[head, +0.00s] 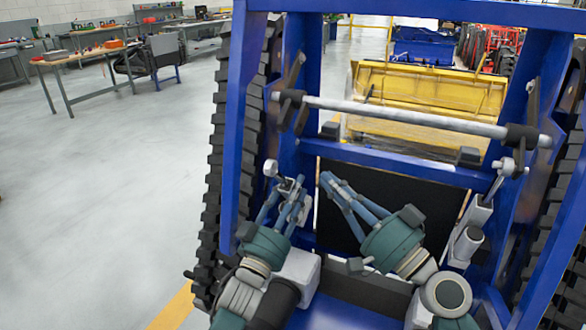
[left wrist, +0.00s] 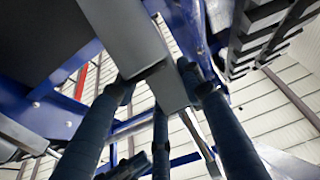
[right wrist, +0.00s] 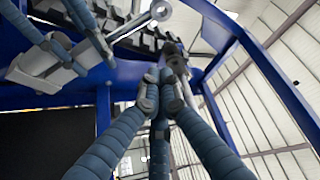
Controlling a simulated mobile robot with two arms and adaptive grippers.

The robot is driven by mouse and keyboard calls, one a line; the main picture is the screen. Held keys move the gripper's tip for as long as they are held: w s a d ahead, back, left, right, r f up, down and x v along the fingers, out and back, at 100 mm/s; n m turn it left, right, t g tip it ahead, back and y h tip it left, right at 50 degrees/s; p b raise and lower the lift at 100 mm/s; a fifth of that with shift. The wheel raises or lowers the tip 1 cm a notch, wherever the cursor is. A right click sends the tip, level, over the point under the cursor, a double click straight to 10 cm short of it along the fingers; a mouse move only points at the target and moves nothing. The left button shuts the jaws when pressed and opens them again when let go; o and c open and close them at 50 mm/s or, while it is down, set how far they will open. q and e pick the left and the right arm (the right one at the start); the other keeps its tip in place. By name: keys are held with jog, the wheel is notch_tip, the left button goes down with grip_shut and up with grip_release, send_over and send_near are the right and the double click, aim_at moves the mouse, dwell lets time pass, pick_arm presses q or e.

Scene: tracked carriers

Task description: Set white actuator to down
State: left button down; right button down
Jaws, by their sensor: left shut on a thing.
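The white actuator (head: 271,168) stands upright at the left post of the blue frame, its eye end on top. My left gripper (head: 291,186) has its fingers closed around it just below the eye. In the left wrist view the actuator's pale square body (left wrist: 125,35) lies between the blue fingers. The right wrist view also shows its eye end (right wrist: 160,11) and part of its body. My right gripper (head: 326,180) is to the right of it, apart from it, with its fingertips together and nothing seen between them. My left fingers hide part of the actuator.
A second pale actuator (head: 481,214) stands at the right post. A grey crossbar (head: 420,115) spans the blue frame (head: 400,162) above my grippers. Black tracks (head: 220,150) flank the frame. A yellow machine (head: 430,90) stands behind. The floor at left is open.

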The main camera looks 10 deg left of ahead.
pick_arm(q)
jog(key=shift+f, duration=0.15)
pick_arm(e)
jog(key=w+a, duration=0.3)
jog(key=a, duration=0.5)
jog(key=shift+w+r, duration=0.3)
jog(key=shift+r, duration=0.05)
jog(key=shift+a, duration=0.1)
